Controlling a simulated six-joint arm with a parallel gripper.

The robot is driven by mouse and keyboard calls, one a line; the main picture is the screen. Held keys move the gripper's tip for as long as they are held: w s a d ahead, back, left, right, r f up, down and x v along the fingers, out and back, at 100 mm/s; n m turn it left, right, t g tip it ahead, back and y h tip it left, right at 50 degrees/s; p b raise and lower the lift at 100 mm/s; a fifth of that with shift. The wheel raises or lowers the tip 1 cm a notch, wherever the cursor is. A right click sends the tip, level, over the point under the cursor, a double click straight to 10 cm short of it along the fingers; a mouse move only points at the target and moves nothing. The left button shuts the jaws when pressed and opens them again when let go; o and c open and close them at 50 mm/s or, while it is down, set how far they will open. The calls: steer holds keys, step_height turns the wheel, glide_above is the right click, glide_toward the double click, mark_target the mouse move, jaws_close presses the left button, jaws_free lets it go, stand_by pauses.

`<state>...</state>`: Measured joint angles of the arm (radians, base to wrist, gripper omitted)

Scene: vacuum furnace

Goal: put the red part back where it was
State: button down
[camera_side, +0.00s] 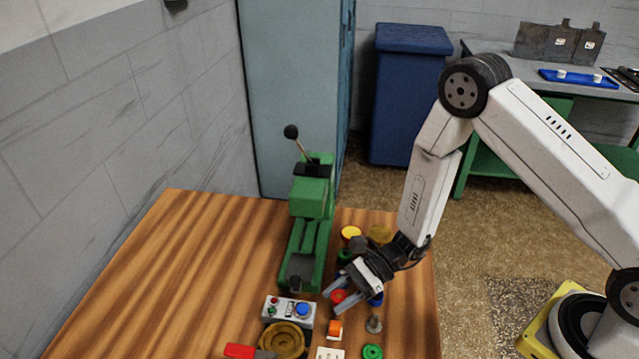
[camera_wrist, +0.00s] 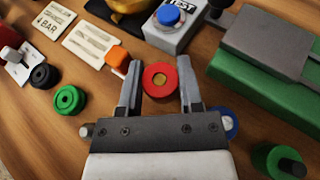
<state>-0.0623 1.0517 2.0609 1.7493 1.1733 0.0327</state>
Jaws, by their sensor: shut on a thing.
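The red part (camera_wrist: 151,72) is a round red ring with a yellowish centre. In the wrist view it sits between the two fingers of my gripper (camera_wrist: 160,84), near their tips. My gripper is shut on it. In the side view my gripper (camera_side: 338,296) is low over the table's right side, and the red part (camera_side: 339,297) shows between the fingers. I cannot tell whether the part touches the table. The spot where it was before is not marked in these frames.
A green press (camera_side: 312,205) stands left of my gripper. A blue part (camera_wrist: 229,123) is close beside my gripper. The table's left side is clear.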

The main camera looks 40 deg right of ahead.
steer(key=shift+f, duration=0.15)
steer(key=shift+c, duration=1.3)
jaws_free()
steer(key=shift+r, duration=0.45)
steer(key=shift+d+r, duration=0.2)
steer(key=shift+r, duration=0.05)
steer(key=v, duration=1.1)
steer(key=shift+s+d+r, duration=0.1)
steer(key=shift+d, duration=0.2)
